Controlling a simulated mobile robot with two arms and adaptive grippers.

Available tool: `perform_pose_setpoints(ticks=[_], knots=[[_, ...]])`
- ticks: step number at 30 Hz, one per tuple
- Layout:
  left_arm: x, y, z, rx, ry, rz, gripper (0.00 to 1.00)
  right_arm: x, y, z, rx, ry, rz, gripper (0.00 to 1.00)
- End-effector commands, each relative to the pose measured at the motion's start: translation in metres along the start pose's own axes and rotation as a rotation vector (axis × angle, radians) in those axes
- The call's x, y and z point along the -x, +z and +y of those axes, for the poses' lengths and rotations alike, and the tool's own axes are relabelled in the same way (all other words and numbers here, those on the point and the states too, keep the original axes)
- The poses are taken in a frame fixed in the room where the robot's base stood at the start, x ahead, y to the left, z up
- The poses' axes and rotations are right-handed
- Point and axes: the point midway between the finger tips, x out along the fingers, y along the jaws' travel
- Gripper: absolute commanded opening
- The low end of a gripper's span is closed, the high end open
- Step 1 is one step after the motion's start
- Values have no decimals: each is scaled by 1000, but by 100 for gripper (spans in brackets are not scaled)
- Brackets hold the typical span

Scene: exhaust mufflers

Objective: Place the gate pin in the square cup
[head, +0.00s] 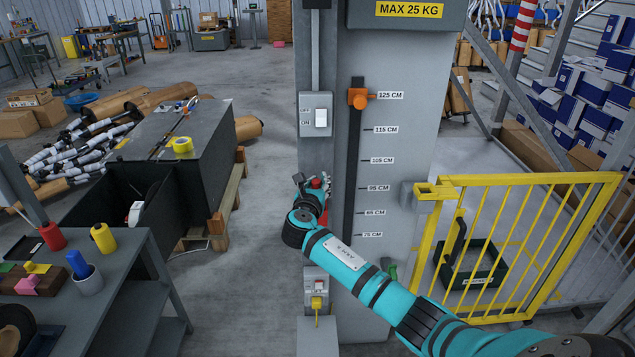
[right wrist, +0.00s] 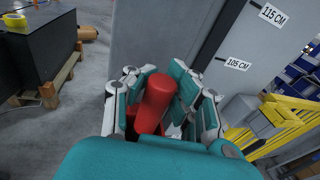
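My right gripper (head: 309,190) is in front of the grey column, left of its height scale. In the right wrist view, its teal fingers (right wrist: 162,78) are closed around a red cylinder (right wrist: 157,98), which looks like the gate pin's handle. Its red top (head: 317,183) also shows in the head view; the arm and fingers hide much of the rest. A grey block (head: 408,194), possibly the square cup, sits on the column's right side beside the yellow gate latch (head: 435,190). Its opening cannot be made out. My left gripper is not in view.
The yellow gate (head: 535,181) stands right of the column (head: 400,145). An orange slider (head: 359,98) is on the scale, and a switch box (head: 316,115) is left of it. A workbench (head: 140,290) stands at the lower left. The floor between bench and column is clear.

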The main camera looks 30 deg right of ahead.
Motion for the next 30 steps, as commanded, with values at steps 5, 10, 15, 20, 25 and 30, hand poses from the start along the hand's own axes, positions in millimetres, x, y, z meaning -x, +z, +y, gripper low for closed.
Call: perform_pose_setpoints(ticks=[5, 10, 15, 20, 25, 30], knots=[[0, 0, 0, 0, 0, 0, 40, 0, 0, 0, 0, 0, 0, 34], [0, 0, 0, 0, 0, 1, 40, 0, 0, 0, 0, 0, 0, 34], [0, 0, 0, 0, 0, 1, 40, 6, 3, 1, -1, 3, -1, 34], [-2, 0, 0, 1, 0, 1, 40, 32, 2, 1, -2, 4, 0, 34], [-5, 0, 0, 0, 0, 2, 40, 71, 2, 1, -3, 5, 0, 34], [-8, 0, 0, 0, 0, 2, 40, 101, 2, 0, -1, 2, 0, 34]])
